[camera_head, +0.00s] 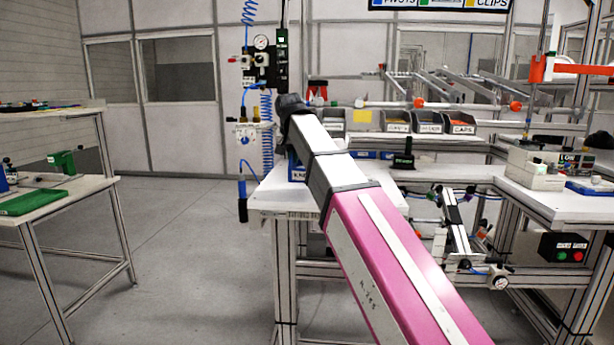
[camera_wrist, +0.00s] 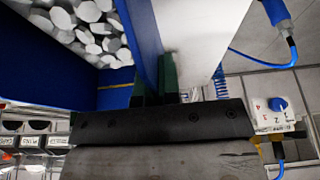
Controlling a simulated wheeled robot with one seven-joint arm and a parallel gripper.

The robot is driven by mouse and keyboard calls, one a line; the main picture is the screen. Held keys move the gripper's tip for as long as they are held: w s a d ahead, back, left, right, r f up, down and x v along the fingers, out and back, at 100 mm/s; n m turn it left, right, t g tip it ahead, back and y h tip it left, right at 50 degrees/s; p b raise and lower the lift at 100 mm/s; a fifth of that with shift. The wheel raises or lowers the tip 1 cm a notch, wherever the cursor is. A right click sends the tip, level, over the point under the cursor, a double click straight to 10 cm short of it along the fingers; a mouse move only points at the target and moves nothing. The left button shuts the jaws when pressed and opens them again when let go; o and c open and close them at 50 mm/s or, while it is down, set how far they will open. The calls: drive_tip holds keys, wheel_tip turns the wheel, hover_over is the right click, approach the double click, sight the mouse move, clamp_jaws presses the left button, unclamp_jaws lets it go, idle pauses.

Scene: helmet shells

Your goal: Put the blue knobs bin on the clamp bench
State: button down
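The blue knobs bin (camera_head: 296,168) shows in the head view on the left end of a white bench (camera_head: 275,197), mostly hidden behind my arm. In the wrist view the blue bin (camera_wrist: 50,85) fills the upper left and holds many pale round knobs. My gripper (camera_wrist: 158,85) has its dark green fingers close together on either side of the bin's blue wall, and it appears shut on that wall. The head view hides the fingertips behind the arm. I cannot tell which bench is the clamp bench.
Grey labelled bins (camera_head: 428,121) stand on a shelf behind the bench. A second white bench (camera_head: 560,205) at the right carries a control box (camera_head: 537,168) and a blue tray. A table at the left holds a green tray (camera_head: 35,202). Open floor lies between.

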drive_tip(key=w+d+f, duration=0.2)
drive_tip(key=w, duration=0.1)
drive_tip(key=w+d+f, duration=0.1)
drive_tip(key=shift+w+f, duration=0.15)
drive_tip(key=shift+w, duration=0.1)
drive_tip(key=shift+f, duration=2)
drive_tip(key=shift+f, duration=0.15)
drive_tip(key=c, duration=1.3)
unclamp_jaws()
